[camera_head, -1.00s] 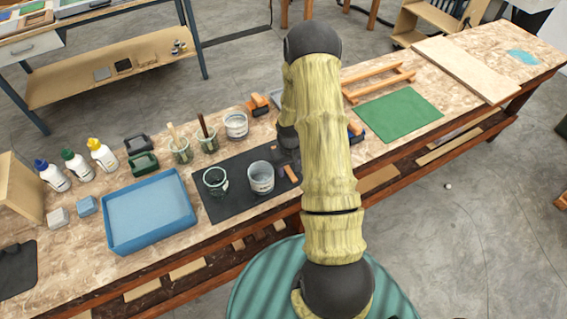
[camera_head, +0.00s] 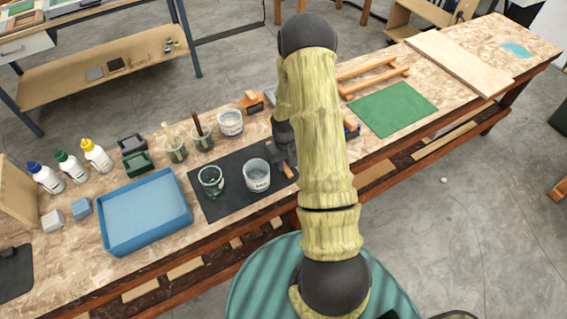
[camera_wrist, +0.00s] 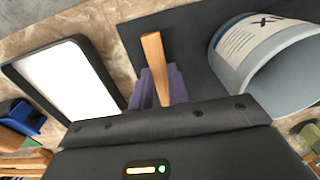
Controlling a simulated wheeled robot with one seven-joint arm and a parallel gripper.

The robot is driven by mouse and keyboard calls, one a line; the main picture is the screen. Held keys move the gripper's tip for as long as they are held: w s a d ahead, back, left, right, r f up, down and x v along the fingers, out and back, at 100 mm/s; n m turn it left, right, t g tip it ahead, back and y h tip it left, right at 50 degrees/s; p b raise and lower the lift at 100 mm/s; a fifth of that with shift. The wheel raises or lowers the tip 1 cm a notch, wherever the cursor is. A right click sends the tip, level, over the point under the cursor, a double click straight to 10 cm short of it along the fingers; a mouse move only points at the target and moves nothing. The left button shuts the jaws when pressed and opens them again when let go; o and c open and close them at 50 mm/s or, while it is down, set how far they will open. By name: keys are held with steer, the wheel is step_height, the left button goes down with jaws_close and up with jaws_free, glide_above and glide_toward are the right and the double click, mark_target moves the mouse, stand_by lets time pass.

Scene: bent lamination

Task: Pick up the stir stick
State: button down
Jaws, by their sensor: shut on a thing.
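The stir stick (camera_wrist: 154,58) is a flat, light-brown wooden strip. In the wrist view it stands out between the purple finger pads of my gripper (camera_wrist: 162,88), which is shut on it. In the head view a short end of the stick (camera_head: 288,171) shows beside my gripper (camera_head: 284,158), over the right part of the dark mat (camera_head: 226,205). The rest of the stick is hidden by my gripper, and I cannot tell whether it touches the mat.
A grey mixing cup (camera_head: 257,176) stands close to the left of my gripper; it also fills the right of the wrist view (camera_wrist: 262,52). A green-tinted glass (camera_head: 211,181) stands farther left. A blue tray (camera_head: 147,211) and a green sheet (camera_head: 393,108) flank the mat.

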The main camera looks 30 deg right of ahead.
mark_target(285, 166)
step_height(285, 166, up, 9)
steer(key=b, duration=0.1)
stand_by(0.3)
steer(key=shift+s+r, duration=0.1)
stand_by(0.5)
